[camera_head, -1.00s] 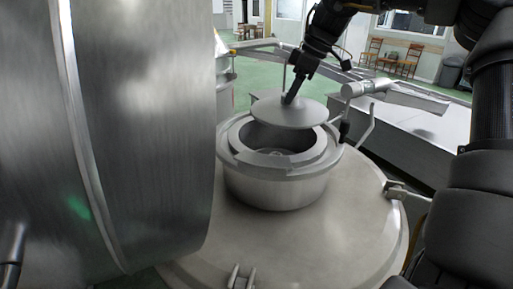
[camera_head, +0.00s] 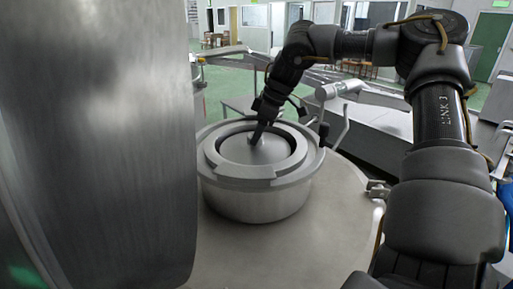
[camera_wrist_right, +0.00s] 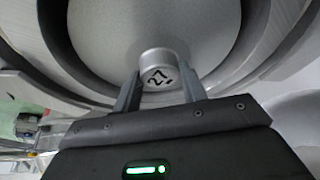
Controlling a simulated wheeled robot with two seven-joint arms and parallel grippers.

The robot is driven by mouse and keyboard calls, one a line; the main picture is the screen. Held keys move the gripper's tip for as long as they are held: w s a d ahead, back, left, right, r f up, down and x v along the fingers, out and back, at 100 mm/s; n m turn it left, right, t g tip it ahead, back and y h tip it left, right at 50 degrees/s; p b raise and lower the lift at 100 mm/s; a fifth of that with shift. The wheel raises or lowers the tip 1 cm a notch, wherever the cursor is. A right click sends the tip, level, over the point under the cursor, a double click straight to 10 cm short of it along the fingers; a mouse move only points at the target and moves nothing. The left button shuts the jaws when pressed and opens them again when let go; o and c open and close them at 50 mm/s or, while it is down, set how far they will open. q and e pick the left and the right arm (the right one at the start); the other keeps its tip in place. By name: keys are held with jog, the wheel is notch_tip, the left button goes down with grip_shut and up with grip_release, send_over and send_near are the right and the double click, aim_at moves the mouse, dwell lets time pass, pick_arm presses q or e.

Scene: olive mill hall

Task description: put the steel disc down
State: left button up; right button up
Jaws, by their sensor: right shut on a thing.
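The steel disc (camera_head: 238,148) is a round, flat grey plate with a short central knob. It lies inside the ring-shaped opening of the steel neck (camera_head: 262,203), below the rim, with a dark gap around it. My right gripper (camera_head: 262,132) is above the disc, shut on its knob. In the right wrist view the knob, marked 27, (camera_wrist_right: 158,68) sits between the two fingers (camera_wrist_right: 162,92), and the disc (camera_wrist_right: 150,25) spreads out beyond it. Whether the disc rests on anything underneath is hidden. My left gripper is not in view.
A large steel drum (camera_head: 95,130) fills the left side, close to the neck. The broad lid surface (camera_head: 300,235) around the neck is clear. A pipe with a handle (camera_head: 338,90) stands behind to the right, and a small latch (camera_head: 378,189) is at the lid's right edge.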

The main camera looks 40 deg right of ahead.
aim_at(258, 147)
jog(key=shift+d+f, duration=0.1)
jog(key=shift+f, duration=0.45)
jog(key=shift+s+f+p, duration=0.1)
jog(key=shift+f+p, duration=0.3)
jog(key=shift+f, duration=0.05)
jog(key=shift+a+f+p, duration=0.2)
jog(key=shift+f+p, duration=0.25)
jog(key=shift+f, duration=0.6)
jog(key=shift+d+f, duration=0.2)
jog(key=shift+f, duration=0.2)
jog(key=shift+a+f+b, duration=0.15)
jog(key=shift+a+b, duration=0.05)
jog(key=shift+b, duration=0.2)
jog(key=shift+d+f+b, duration=0.15)
jog(key=shift+f+b, duration=0.3)
jog(key=o, duration=1.3)
jog(key=shift+c, duration=0.2)
jog(key=shift+r, duration=0.1)
